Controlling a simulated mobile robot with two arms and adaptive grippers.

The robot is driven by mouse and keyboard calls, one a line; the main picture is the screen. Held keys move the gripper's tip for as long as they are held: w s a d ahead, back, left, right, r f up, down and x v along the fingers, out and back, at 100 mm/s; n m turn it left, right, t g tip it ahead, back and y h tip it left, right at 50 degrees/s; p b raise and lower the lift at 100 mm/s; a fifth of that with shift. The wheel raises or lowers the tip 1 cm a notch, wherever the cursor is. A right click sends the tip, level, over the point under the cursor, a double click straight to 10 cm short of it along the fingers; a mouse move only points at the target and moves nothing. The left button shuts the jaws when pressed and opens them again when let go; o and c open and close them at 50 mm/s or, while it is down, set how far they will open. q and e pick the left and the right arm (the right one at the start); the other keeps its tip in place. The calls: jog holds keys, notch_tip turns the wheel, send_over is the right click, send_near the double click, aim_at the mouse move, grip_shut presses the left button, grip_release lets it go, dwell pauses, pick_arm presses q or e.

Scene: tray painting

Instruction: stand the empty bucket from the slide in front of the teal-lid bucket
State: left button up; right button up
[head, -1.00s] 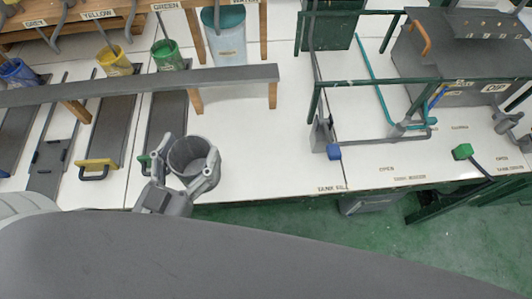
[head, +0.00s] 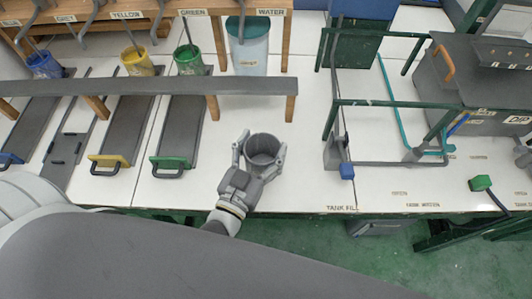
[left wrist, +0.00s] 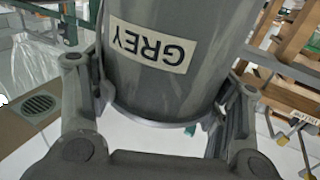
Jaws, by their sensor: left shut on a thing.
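A grey bucket (head: 263,147) is in my left gripper (head: 261,153), near the front of the white table. Its open top faces the head camera and its inside looks empty. In the left wrist view the bucket (left wrist: 215,75) fills the middle, with a GREY label upside down, and the fingers are on both sides of it. Whether its base touches the table is hidden. The teal-lid bucket (head: 248,52) stands at the back under the WATER sign, beyond the grey bucket and slightly left of it. My right gripper is not in view.
A low grey rail (head: 130,84) on wooden legs runs between the two buckets. Green (head: 189,60), yellow (head: 137,62) and blue (head: 45,65) buckets stand behind it, by dark slides. A green pipe frame (head: 390,102) stands right. Bare table lies around the grey bucket.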

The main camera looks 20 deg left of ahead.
aim_at(271, 147)
pick_arm(q)
jog(key=shift+w+d+f, duration=0.25)
jog(key=shift+w+f, duration=0.1)
jog(key=shift+f, duration=0.1)
notch_tip(271, 147, down, 3)
jog(key=shift+w+d, duration=0.1)
jog(key=shift+f, duration=0.3)
jog(key=o, duration=1.7)
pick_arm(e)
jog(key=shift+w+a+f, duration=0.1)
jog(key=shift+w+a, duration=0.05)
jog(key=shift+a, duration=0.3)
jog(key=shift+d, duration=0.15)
